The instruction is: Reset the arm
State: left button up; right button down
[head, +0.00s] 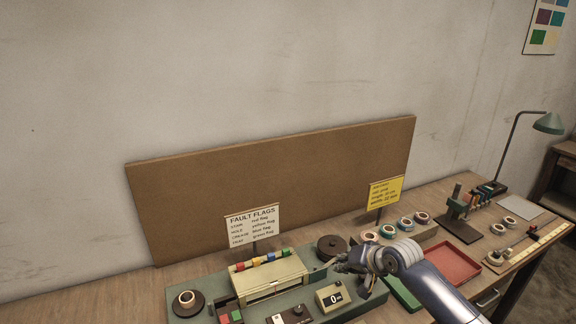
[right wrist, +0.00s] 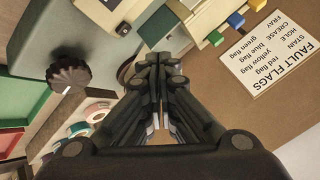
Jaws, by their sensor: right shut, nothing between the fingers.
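My right gripper (head: 360,267) comes in from the lower right in the head view, above the right end of the green-grey winding machine (head: 252,310). In the right wrist view its fingers (right wrist: 160,62) are together with nothing between them. A dark round knob (right wrist: 84,76) shows left of the fingers there; in the head view a dark disc (head: 331,245) sits behind the gripper. The machine carries a cream box with coloured flags (head: 268,260) and a counter reading 0 (head: 333,297). My left gripper is not in view.
Behind stands a brown board (head: 270,185) with a fault flags sign (head: 252,226) and a yellow card (head: 384,192). To the right are tape rolls (head: 404,223), a red tray (head: 455,262), a stand (head: 462,215) and a green lamp (head: 548,123). Free wood shows at left (head: 120,295).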

jog(key=s+a+f+n+g, duration=0.15)
jog(key=s+a+f, duration=0.25)
jog(key=s, duration=0.6)
jog(key=s+a+f+n+g, duration=0.1)
jog(key=s+a+f+n, duration=0.3)
jog(key=s, duration=0.6)
jog(key=s+d+g+h, duration=0.15)
jog(key=s+d, duration=0.25)
jog(key=s, duration=0.7)
jog(key=s+d+h, duration=0.2)
jog(key=s+d, duration=0.2)
jog(key=s, duration=0.6)
notch_tip(320, 180, down, 29)
jog(key=s+g+b, duration=0.2)
jog(key=b, duration=0.2)
jog(key=s+d+f+g+b, duration=0.1)
jog(key=s+d+f+b, duration=0.2)
jog(key=s+f, duration=1.3)
notch_tip(320, 180, down, 4)
jog(key=shift+s+d+f, duration=0.1)
jog(key=shift+s+d, duration=0.1)
jog(key=shift+s, duration=0.15)
